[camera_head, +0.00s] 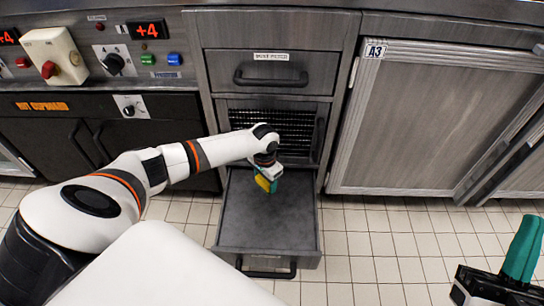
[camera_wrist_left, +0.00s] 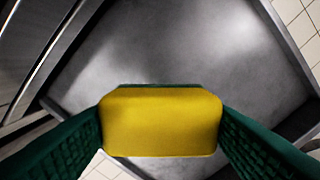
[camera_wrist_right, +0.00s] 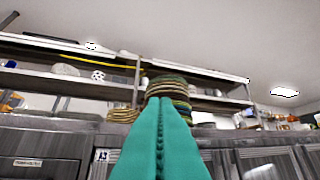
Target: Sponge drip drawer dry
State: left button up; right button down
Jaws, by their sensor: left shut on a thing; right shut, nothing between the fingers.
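The drip drawer (camera_head: 290,226) is pulled out low in the metal cabinet, and its grey floor shows in the left wrist view (camera_wrist_left: 190,45). My left gripper (camera_head: 268,180) is shut on a yellow sponge (camera_wrist_left: 160,122), held between its green fingers over the drawer. The sponge also shows small in the head view (camera_head: 264,184). I cannot tell whether it touches the drawer floor. No clear liquid shows on the floor; pale patches may be reflections. My right gripper (camera_wrist_right: 160,105) is shut and empty, away at the lower right of the head view (camera_head: 524,245).
A dark grille (camera_head: 285,130) sits behind the drawer, under a closed labelled drawer (camera_head: 270,85). A closed cabinet door (camera_head: 410,125) stands at right. A knob panel (camera_head: 115,60) is at left. Tiled floor (camera_head: 375,250) is clear.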

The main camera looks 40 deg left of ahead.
jog(key=shift+w+f+g+h+p, duration=0.2)
jog(key=shift+w+f+g+p, duration=0.05)
jog(key=shift+w+f+g, duration=0.55)
jog(key=shift+w+f+g+h+p, duration=0.25)
jog(key=shift+w+f+g, duration=0.35)
jog(key=shift+f+g, duration=0.3)
